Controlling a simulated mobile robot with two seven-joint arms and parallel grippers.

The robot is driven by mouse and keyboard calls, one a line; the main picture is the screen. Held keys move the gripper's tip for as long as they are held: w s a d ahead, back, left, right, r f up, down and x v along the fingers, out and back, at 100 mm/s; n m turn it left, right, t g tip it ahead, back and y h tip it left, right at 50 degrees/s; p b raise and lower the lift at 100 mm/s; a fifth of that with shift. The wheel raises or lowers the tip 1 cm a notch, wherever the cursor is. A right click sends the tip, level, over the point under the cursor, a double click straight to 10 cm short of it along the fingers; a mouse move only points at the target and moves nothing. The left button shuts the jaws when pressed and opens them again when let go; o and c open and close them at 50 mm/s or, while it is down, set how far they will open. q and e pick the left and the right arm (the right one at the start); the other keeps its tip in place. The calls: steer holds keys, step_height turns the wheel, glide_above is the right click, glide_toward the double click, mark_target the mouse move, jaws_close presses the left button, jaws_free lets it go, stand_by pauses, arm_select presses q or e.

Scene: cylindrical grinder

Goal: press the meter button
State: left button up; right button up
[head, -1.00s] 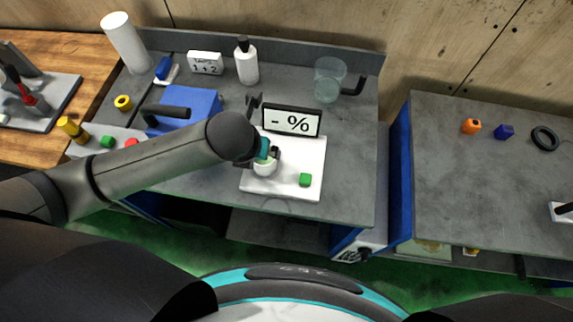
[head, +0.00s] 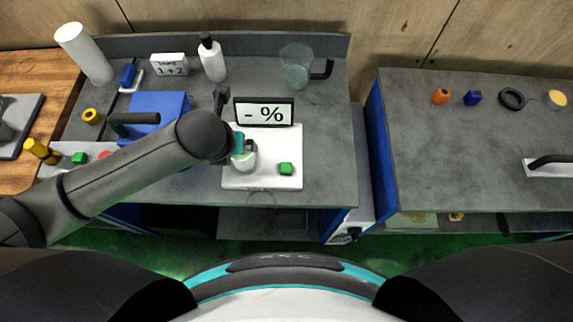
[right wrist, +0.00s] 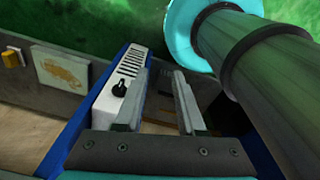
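A pale round cup (head: 243,160) stands on the plate's left part. My left gripper (head: 244,148) is over this cup, left of the green button. Its fingers are small and partly hidden by my arm, so I cannot tell whether they are open or touching the cup. In the right wrist view, my right gripper (right wrist: 164,74) is open and empty; it is outside the head view.
A white bottle (head: 212,62) and a glass jug (head: 296,68) stand behind. A gap separates this bench from the right bench (head: 470,150), whose middle is clear.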

jaws_close()
steer(key=shift+d, duration=0.1)
stand_by(1.3)
